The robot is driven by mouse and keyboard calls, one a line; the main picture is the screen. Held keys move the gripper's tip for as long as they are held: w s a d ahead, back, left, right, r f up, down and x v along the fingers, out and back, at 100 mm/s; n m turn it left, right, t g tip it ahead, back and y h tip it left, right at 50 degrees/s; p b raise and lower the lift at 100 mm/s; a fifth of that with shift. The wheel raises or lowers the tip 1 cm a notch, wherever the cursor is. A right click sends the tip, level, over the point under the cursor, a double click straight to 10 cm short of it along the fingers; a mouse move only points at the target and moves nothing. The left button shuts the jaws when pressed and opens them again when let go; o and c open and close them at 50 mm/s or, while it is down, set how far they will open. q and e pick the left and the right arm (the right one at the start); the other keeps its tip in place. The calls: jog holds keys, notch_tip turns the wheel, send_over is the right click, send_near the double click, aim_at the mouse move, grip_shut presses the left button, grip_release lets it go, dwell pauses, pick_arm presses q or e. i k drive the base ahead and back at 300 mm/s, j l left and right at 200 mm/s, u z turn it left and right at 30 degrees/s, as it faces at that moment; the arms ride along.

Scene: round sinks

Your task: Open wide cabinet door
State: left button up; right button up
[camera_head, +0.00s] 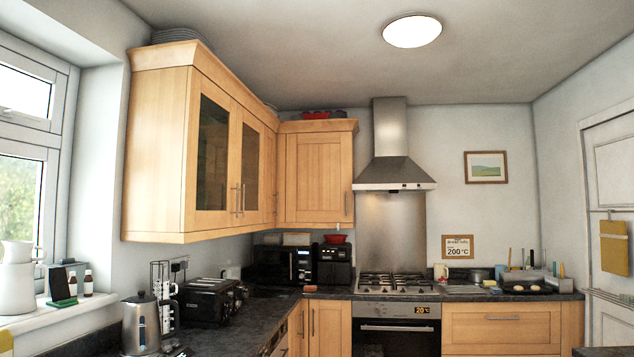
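A wooden wall cabinet (160,150) hangs on the left, with two glass-paned doors, a left one (212,155) and a right one (250,160). Both doors look shut, and their vertical bar handles (238,200) sit side by side where they meet. A wall cabinet with a solid wood door (314,178) hangs on the back wall and is shut, with its handle at its right edge. Below the counter a wooden door (328,328) is shut. I cannot tell which of these the task calls wide. Neither of my grippers shows.
A kettle (142,322), a black toaster (210,300) and a mug rack stand on the dark left counter. A microwave (290,264) stands at the back. The oven (397,330) and hob are at the back middle, under a steel hood (394,172). A wide drawer (500,326) is right of the oven.

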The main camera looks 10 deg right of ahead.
aim_at(319, 164)
jog(key=i+l+z, duration=0.3)
jog(key=i, duration=0.35)
jog(key=i+z, duration=0.3)
jog(key=i, duration=0.3)
